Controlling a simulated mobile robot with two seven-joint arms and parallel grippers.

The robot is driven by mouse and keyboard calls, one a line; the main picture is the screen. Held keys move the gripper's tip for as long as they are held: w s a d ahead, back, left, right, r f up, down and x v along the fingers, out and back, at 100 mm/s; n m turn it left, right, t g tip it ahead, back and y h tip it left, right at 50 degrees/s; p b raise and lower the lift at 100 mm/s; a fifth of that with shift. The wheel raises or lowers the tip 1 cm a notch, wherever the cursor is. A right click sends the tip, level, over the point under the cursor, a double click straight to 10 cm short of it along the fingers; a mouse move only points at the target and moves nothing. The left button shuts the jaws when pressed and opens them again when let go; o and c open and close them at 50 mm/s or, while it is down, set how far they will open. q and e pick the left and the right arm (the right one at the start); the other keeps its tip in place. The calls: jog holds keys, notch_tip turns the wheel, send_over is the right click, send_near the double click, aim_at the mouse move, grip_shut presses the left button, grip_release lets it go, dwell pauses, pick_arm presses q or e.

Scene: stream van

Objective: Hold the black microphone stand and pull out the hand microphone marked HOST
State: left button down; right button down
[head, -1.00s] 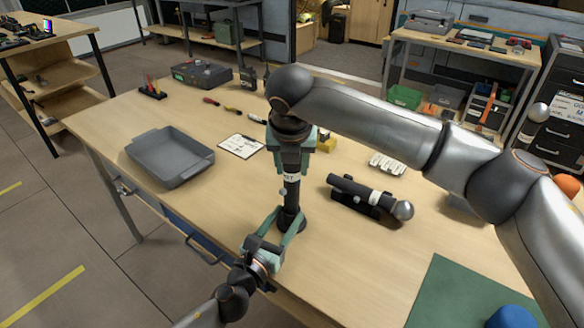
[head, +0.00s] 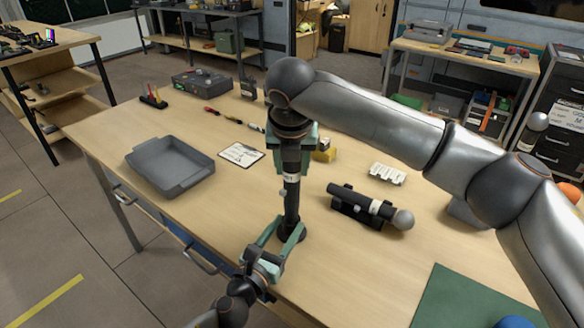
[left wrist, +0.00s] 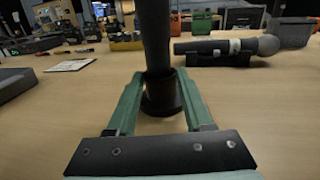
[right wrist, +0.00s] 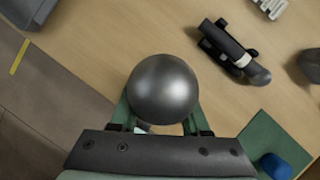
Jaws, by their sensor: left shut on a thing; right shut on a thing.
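The hand microphone (head: 291,163) stands upright, its white band showing only the end of its lettering. Its dark grey ball head (right wrist: 163,88) fills the middle of the right wrist view. My right gripper (head: 293,152) is shut on this microphone from above. The black microphone stand (head: 291,208) is upright below it, in line with it; I cannot tell how deep the microphone sits. My left gripper (head: 288,232) is shut on the stand low down, one finger on each side in the left wrist view, near its round black foot (left wrist: 161,98).
A second microphone (head: 365,203) lies in a black cradle to the right. A grey tray (head: 196,180), a card (head: 241,154), a yellow block (head: 326,155) and a white rack (head: 387,174) are on the table. A green mat (head: 450,295) is front right. Bare wood lies between them.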

pick_arm(q)
jog(key=shift+f, duration=0.1)
pick_arm(e)
jog(key=shift+r, duration=0.8)
jog(key=shift+r, duration=1.45)
pick_arm(q)
jog(key=shift+c, duration=1.1)
grip_release()
jog(key=shift+s, duration=0.1)
